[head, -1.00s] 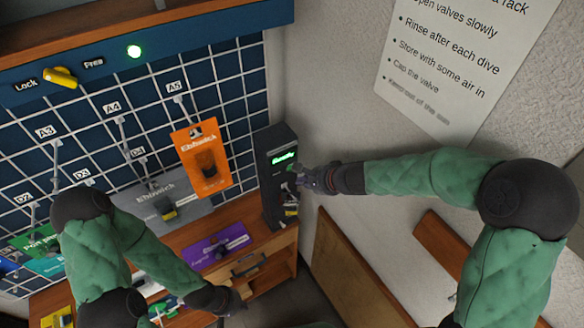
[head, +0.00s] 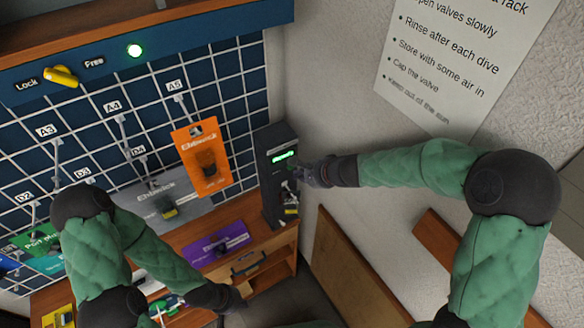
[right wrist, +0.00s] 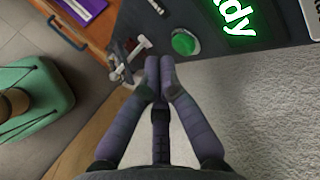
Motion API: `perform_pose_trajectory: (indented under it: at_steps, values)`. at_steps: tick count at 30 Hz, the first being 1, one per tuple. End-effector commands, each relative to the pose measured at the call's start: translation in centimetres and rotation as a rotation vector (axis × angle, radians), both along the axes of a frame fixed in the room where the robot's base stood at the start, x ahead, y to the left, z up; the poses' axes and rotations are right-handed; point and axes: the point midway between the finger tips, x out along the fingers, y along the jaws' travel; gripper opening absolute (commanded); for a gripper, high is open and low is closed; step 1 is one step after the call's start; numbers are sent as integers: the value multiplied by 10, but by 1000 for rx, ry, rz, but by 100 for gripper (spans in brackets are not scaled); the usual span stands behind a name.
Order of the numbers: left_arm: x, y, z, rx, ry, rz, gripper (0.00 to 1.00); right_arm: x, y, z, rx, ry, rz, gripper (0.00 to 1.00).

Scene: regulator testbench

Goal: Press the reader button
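The reader is a tall black box (head: 269,179) at the right end of the wooden bench, with a green lit display (head: 283,156). In the right wrist view its display (right wrist: 237,14) glows green, and a round green button (right wrist: 185,42) sits beside it. My right gripper (head: 298,176) is close to the reader's front in the head view. In the right wrist view its fingertips (right wrist: 159,62) are together and empty, just below and left of the button. I cannot tell whether they touch the reader. My left gripper (head: 238,302) is low near the bench front, its fingers unclear.
A grid rack holds an orange card (head: 202,158) and a grey card (head: 165,205). A purple card (head: 216,245) lies on the bench left of the reader. In the right wrist view, metal fittings (right wrist: 128,62) sit close left of the fingertips. A wall is at right.

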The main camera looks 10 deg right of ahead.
Motion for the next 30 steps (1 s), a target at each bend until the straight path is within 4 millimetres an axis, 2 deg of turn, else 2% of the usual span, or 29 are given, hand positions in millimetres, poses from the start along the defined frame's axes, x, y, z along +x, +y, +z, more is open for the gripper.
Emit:
perform_pose_trajectory:
  at_steps: [21, 30]
  values:
    - [0, 0, 0, 0, 0, 0, 0, 0, 0, 0, 0, 0, 0, 0]
    - [0, 0, 0, 0, 0, 0, 0, 7, 3, 0, 0, 0, 0, 0]
